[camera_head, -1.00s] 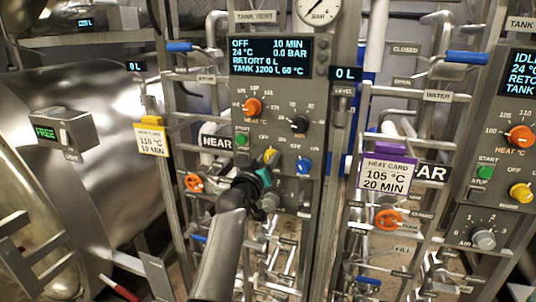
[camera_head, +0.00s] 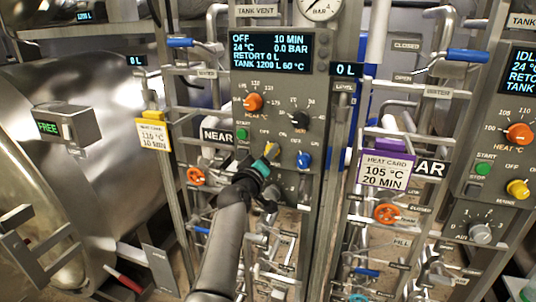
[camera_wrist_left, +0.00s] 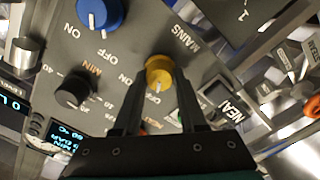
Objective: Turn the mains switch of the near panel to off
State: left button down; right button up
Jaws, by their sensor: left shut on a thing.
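The near panel (camera_head: 275,90) is a grey upright box with a lit display that reads OFF. Its mains switch (camera_head: 272,149) is a yellow knob low on the panel, mostly covered by my left gripper (camera_head: 264,162) in the head view. In the left wrist view the yellow mains switch (camera_wrist_left: 159,70) shows between the two dark fingers of my left gripper (camera_wrist_left: 156,92), beside the MAINS label. The fingers are shut on the knob. A pale mark on the knob points down toward the fingers. The labels around it are partly hidden. My right gripper is not seen.
A blue knob (camera_head: 304,159), a green start button (camera_head: 242,134), an orange heat knob (camera_head: 253,102) and a black knob (camera_head: 300,119) surround the switch. An orange valve wheel (camera_head: 196,176) and pipes lie below left. A similar panel (camera_head: 490,190) stands at right.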

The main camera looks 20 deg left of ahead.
pick_arm(q)
jog(key=shift+c, duration=2.3)
grip_release()
jog(key=s, duration=1.5)
jog(key=shift+a+b, duration=0.25)
jog(key=shift+b, duration=0.15)
jog(key=shift+s, duration=0.1)
